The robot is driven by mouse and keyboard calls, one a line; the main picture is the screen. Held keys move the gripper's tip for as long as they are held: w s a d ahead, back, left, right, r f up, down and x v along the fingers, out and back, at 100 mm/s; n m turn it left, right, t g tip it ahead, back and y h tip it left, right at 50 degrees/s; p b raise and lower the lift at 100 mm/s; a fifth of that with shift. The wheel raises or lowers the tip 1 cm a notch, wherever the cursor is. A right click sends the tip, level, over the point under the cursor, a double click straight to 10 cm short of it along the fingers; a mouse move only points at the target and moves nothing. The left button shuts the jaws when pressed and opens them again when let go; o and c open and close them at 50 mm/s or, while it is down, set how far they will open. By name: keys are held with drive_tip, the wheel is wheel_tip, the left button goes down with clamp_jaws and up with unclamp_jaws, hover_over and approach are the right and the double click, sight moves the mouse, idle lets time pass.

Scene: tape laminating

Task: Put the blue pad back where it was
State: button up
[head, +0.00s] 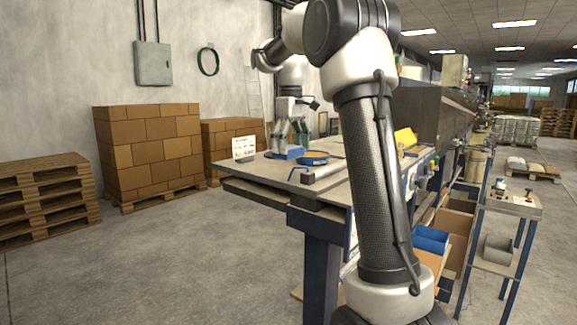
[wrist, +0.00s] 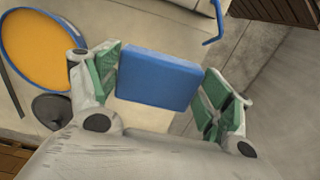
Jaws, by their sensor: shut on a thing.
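The blue pad (wrist: 158,78) is a rectangular block between the two green-lined fingers of my gripper (wrist: 160,88) in the wrist view. My gripper is shut on it. In the head view my gripper (head: 289,138) points down over the far left part of the grey worktable (head: 262,172). The pad (head: 287,154) shows there below the fingers, at or just above the tabletop; I cannot tell whether it touches. Part of the pad is hidden by the fingers in the head view.
A round orange dish with a blue rim (head: 314,158) lies just right of the pad. A roller with a blue handle (head: 324,170) lies nearer the front edge. A white sign (head: 244,148) stands at the table's left. A yellow piece (head: 405,138) is further right.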

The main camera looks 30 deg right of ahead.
sight(291, 175)
drive_tip(key=shift+f, duration=2.55)
drive_tip(key=shift+f, duration=0.1)
drive_tip(key=o, duration=0.9)
wheel_tip(291, 175, up, 12)
drive_tip(key=shift+f, duration=0.1)
drive_tip(key=s+a+f+m+t, duration=0.1)
drive_tip(key=s+f, duration=0.4)
drive_tip(key=s, duration=0.5)
drive_tip(key=s+a+f+m+t, duration=0.1)
drive_tip(key=s+a+f, duration=0.3)
drive_tip(key=s, duration=0.6)
drive_tip(key=s+a+f+m+t, duration=0.2)
drive_tip(key=s+f, duration=0.5)
drive_tip(key=s, duration=0.3)
drive_tip(key=shift+a+f, duration=0.25)
drive_tip(key=shift+f, duration=0.1)
